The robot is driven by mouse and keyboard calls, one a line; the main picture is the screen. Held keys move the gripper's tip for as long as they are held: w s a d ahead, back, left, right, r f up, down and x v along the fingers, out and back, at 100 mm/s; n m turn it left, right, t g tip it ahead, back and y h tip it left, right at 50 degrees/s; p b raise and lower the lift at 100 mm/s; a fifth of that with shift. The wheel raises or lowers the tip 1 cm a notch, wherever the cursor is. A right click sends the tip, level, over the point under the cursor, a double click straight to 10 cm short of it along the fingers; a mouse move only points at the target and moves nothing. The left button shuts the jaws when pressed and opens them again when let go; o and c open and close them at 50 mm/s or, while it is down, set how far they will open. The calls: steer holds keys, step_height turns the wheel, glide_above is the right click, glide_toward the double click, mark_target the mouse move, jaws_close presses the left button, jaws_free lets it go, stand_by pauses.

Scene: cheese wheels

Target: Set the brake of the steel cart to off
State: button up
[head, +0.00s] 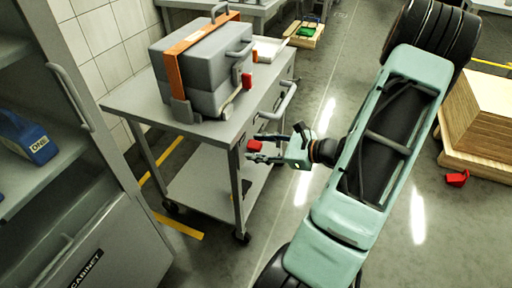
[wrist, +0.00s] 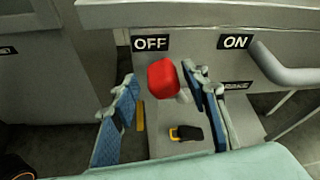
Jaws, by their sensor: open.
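The steel cart (head: 215,125) stands left of my arm, with a grey handle at its end. Its brake lever has a red knob (wrist: 163,77), also visible in the head view (head: 254,146). In the wrist view the OFF label (wrist: 151,43) is just above and left of the knob, and the ON label (wrist: 235,41) is further right. The knob leans left, toward OFF; its stem is mostly hidden. My gripper (wrist: 157,88) is open, with one finger on each side of the knob. I cannot tell whether either finger touches it.
A grey case (head: 200,65) with an orange strap sits on the cart top. The cart handle (wrist: 285,68) is close to the right of my fingers. A black and yellow item (wrist: 186,132) lies below. A cabinet (head: 110,235) stands at left.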

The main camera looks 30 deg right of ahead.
steer(key=v, duration=1.1)
steer(key=shift+s+a, duration=0.1)
